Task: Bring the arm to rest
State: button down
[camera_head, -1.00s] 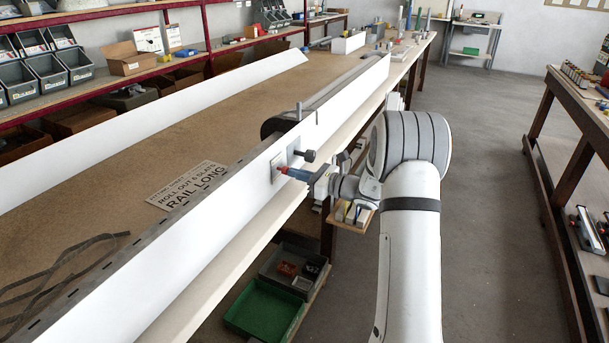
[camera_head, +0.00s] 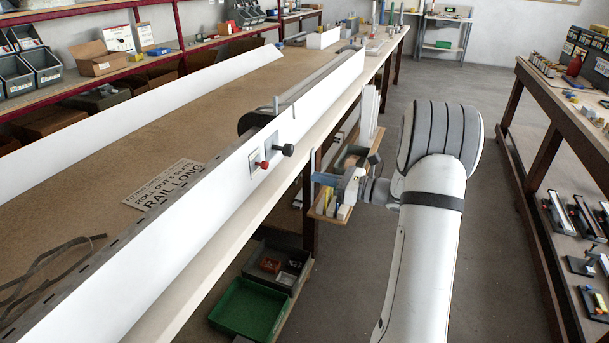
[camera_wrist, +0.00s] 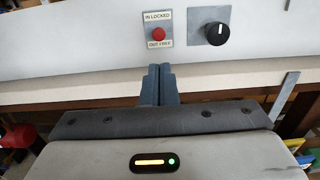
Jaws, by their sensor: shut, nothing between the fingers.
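My gripper (camera_head: 318,179) is off the side of the bench, to the right of the white rail and clear of it. A red knob (camera_head: 262,165) and a black knob (camera_head: 287,150) stick out of the white rail (camera_head: 215,195). In the wrist view the red knob (camera_wrist: 158,34) sits on a plate with the words "IN LOCKED" and "OUT FREE", ahead of the fingers. The black knob (camera_wrist: 216,33) is to its right.
A small wooden tray (camera_head: 328,212) with blocks is under my gripper in the head view. Another bench (camera_head: 530,135) stands at the right. Open floor (camera_head: 480,280) lies between the benches.

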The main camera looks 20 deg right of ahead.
jog(key=s+a+r+n+g+h+p, duration=0.1)
jog(key=s+a+r+n+g+h, duration=0.1)
jog(key=s+a+n+g, duration=0.45)
jog(key=s+a+r+n+g+h+p, duration=0.1)
jog(key=s+a+r+n+g+p, duration=0.15)
jog(key=s+a+n, duration=0.45)
jog(key=s+d+r+n+h+p, duration=0.1)
jog(key=s+n+h, duration=0.4)
jog(key=s, duration=0.4)
jog(key=s+d+r+n+h+p, duration=0.1)
jog(key=s+n+h, duration=0.4)
jog(key=s+n, duration=0.2)
jog(key=shift+s+r+h, duration=0.35)
jog(key=shift+s+h, duration=0.05)
jog(key=shift+s, duration=0.65)
jog(key=shift+n, duration=0.25)
